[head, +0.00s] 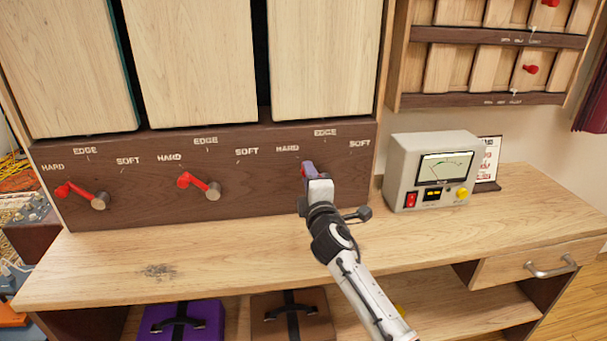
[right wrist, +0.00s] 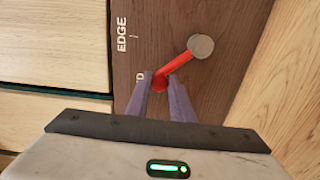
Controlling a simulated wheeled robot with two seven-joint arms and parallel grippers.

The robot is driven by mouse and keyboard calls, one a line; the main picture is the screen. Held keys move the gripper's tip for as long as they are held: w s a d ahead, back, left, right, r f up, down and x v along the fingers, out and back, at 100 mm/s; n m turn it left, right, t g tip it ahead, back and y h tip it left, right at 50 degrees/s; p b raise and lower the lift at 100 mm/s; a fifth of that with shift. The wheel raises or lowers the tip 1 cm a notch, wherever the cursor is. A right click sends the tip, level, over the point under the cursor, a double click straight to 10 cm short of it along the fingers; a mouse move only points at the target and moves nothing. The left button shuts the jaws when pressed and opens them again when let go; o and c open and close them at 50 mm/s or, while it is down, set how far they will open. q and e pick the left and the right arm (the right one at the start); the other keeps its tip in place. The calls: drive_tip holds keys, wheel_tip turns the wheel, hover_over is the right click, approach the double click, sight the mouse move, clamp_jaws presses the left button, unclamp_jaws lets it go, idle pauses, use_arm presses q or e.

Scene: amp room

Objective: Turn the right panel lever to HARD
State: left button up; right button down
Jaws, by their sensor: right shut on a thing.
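The right panel lever has a red arm and a grey round hub, seen in the right wrist view (right wrist: 178,64). Its red knob end points from the hub toward the HARD side, beside the partly covered HARD label. My right gripper (head: 307,170) is shut on the knob end, and its purple fingers sit either side of it in the right wrist view (right wrist: 160,80). In the head view my gripper hides most of this lever. The HARD label (head: 287,149), EDGE label (head: 325,132) and SOFT label (head: 359,143) show above it. My left gripper is out of view.
Two similar levers, left (head: 82,194) and middle (head: 200,186), both point toward HARD. A grey meter box (head: 402,168) stands on the wooden bench (head: 230,253) right of the panel. The bench top before the panel is clear.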

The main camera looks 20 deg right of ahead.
drive_tip(key=shift+a+f+n, duration=0.15)
drive_tip(key=shift+n, duration=0.15)
drive_tip(key=c, duration=1.5)
unclamp_jaws()
drive_tip(key=shift+c, duration=0.2)
drive_tip(key=shift+s, duration=0.1)
drive_tip(key=v, duration=1)
